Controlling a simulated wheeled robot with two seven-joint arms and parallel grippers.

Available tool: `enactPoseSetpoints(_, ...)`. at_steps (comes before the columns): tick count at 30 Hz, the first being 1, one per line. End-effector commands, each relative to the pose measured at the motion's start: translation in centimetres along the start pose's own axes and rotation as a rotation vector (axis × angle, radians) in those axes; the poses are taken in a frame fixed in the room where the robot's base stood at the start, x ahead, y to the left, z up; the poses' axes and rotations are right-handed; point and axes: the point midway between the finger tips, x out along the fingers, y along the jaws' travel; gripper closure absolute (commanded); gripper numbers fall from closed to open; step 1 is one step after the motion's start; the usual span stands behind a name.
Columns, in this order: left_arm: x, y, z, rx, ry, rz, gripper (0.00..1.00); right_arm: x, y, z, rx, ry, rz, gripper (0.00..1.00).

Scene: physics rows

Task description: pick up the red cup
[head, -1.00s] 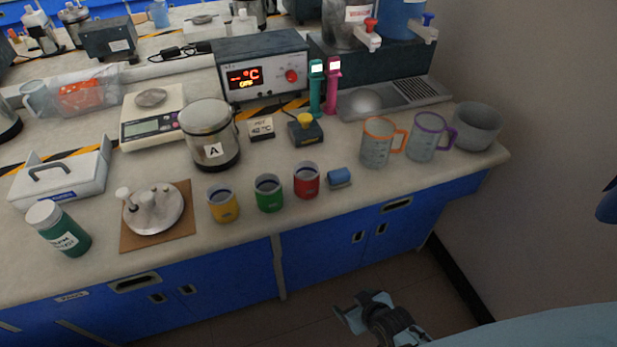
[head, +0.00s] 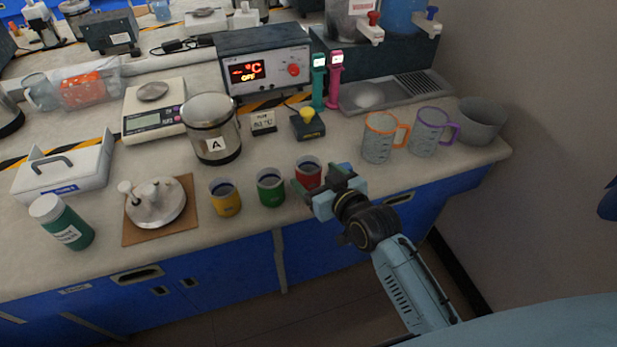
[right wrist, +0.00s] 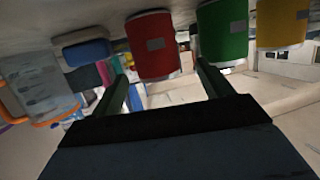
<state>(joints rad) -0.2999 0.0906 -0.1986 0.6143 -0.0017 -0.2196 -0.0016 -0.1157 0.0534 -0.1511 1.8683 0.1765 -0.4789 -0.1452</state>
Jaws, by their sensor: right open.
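The red cup (head: 308,172) stands upright near the front edge of the bench, right of the green cup (head: 270,188) and the yellow cup (head: 225,198). My right gripper (head: 321,182) is open and empty at the near side of the red cup, hiding its lower part. In the right wrist view, which looks upside down, the red cup (right wrist: 152,46) shows beyond and between the two open fingers (right wrist: 160,75). The green cup (right wrist: 222,32) is close beside one finger. I cannot tell whether the fingers touch the red cup. My left gripper is not in view.
Orange-handled (head: 378,142) and purple-handled (head: 428,135) jugs stand to the right. A metal pot (head: 211,135) and yellow-button box (head: 308,126) stand behind.

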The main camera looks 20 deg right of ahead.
Motion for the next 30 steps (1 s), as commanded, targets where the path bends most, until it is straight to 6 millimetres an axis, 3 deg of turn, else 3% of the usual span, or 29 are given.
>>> enactPoseSetpoints(5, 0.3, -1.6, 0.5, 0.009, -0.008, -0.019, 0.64, 1.6, 0.0, 0.1, 0.001, 0.000, -0.001, 0.21)
enactPoseSetpoints(16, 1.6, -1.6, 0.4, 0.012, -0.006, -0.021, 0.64, 6.2, 0.4, 0.3, 0.002, 0.000, 0.000, 0.21)
enactPoseSetpoints(26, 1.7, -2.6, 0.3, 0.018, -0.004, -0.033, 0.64, 6.8, 0.4, 0.3, 0.000, -0.001, 0.000, 0.21)
enactPoseSetpoints(30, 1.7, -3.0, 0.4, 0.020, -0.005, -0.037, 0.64, 6.8, 0.4, 0.3, 0.000, -0.001, 0.000, 0.38)
